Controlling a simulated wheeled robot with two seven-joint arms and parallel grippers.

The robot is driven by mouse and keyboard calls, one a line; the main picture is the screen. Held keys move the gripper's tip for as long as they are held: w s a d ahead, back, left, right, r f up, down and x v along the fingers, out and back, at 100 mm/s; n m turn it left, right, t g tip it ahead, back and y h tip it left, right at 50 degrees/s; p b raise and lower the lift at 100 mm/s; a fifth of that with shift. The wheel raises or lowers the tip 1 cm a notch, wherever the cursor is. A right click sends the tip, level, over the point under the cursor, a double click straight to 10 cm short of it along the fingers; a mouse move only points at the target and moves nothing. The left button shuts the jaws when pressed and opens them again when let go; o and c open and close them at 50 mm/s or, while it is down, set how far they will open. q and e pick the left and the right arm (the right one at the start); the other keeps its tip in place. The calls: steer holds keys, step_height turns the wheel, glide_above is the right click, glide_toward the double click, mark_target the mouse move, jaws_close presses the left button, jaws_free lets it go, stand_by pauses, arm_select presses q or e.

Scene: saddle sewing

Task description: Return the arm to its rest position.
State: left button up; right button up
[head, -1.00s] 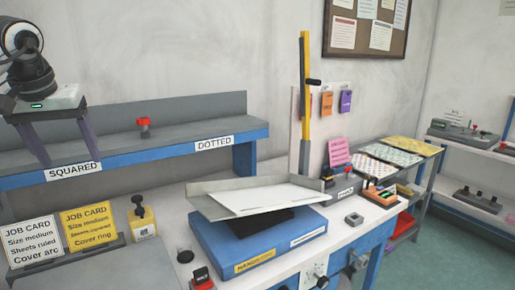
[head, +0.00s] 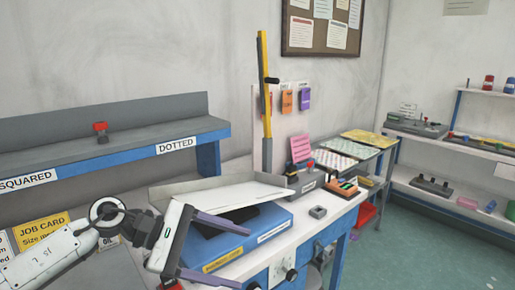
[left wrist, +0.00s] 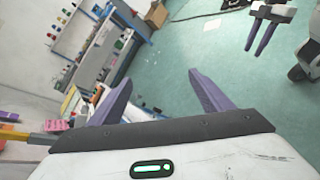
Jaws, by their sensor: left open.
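My left gripper (head: 248,257) is in front of the workbench at the lower middle of the head view. Its two purple fingers are spread apart, with nothing between them. In the left wrist view the open fingers (left wrist: 160,80) point out over the green floor. My right gripper (left wrist: 256,50) shows at the upper right of the left wrist view, with its purple fingers apart and nothing seen between them. It is not in the head view.
The workbench (head: 330,222) carries a blue base (head: 236,246) with a grey tray and white sheet (head: 225,188), beside an upright yellow lever (head: 264,85). A blue-edged shelf (head: 110,154) stands left. Open green floor (head: 400,250) lies right.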

arm_select(q)
steer(key=s+d+n+t+h, duration=0.35)
steer(key=d+n+h, duration=0.25)
steer(key=n, duration=0.7)
steer(key=s+a+f+n+t+y, duration=0.1)
steer(key=a+f+n+t+y, duration=0.65)
steer(key=n, duration=0.75)
steer(key=s+a+f+n+t+y, duration=0.1)
steer(key=a+f+n+t+y, duration=0.2)
steer(key=f+n, duration=0.95)
steer(key=s+a+f+n+g+y, duration=0.2)
steer(key=s+a+f+n+g, duration=0.1)
steer(key=s+f+n, duration=0.5)
steer(key=s+a+f+n+g+y, duration=0.3)
steer(key=s+f+n, duration=0.5)
steer(key=s, duration=0.4)
steer(key=shift+a+n+g+y, duration=0.4)
steer(key=shift+n+g, duration=0.15)
steer(key=shift+g, duration=0.15)
